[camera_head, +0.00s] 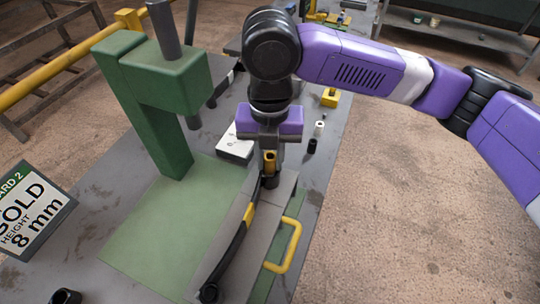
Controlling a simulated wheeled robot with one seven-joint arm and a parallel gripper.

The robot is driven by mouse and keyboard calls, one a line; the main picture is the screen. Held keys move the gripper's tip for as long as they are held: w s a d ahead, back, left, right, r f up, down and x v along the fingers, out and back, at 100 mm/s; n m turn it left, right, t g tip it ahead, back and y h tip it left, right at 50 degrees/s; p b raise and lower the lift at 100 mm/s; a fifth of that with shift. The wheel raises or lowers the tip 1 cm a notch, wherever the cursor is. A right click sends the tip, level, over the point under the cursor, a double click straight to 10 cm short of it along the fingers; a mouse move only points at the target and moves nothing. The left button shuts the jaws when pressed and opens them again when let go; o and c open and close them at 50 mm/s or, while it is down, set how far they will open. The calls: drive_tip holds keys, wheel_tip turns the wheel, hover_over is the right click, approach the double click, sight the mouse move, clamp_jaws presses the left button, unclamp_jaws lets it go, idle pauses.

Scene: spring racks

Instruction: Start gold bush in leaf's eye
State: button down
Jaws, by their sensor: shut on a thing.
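My gripper (270,152), at the end of the purple arm, points down and is shut on the gold bush (269,162). The bush is upright, directly above the far eye (270,181) of the black leaf (235,254). Its lower end meets the eye's top in this view; I cannot tell whether it touches or sits slightly inside. The curved leaf lies along a grey fixture (212,272) with a yellow band (249,215) around its middle. Its other eye (209,292) is at the near end. The gripper's fingers are partly hidden by its purple body.
A green press (165,75) stands left on a green plate (165,225). A yellow handle (292,247) sticks out right of the fixture. A white block (236,145), a black bush (312,146) and a white bush (320,128) stand behind. A card (30,212) reads GOLD, HEIGHT 8 mm.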

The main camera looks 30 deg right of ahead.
drive_tip(key=shift+f+b, duration=0.3)
drive_tip(key=shift+f, duration=0.2)
drive_tip(key=c, duration=1.1)
unclamp_jaws()
drive_tip(key=o, duration=0.4)
drive_tip(key=shift+o, duration=0.2)
drive_tip(key=shift+r, duration=0.15)
wheel_tip(320, 180, up, 7)
drive_tip(key=p, duration=0.5)
drive_tip(key=shift+p, duration=0.4)
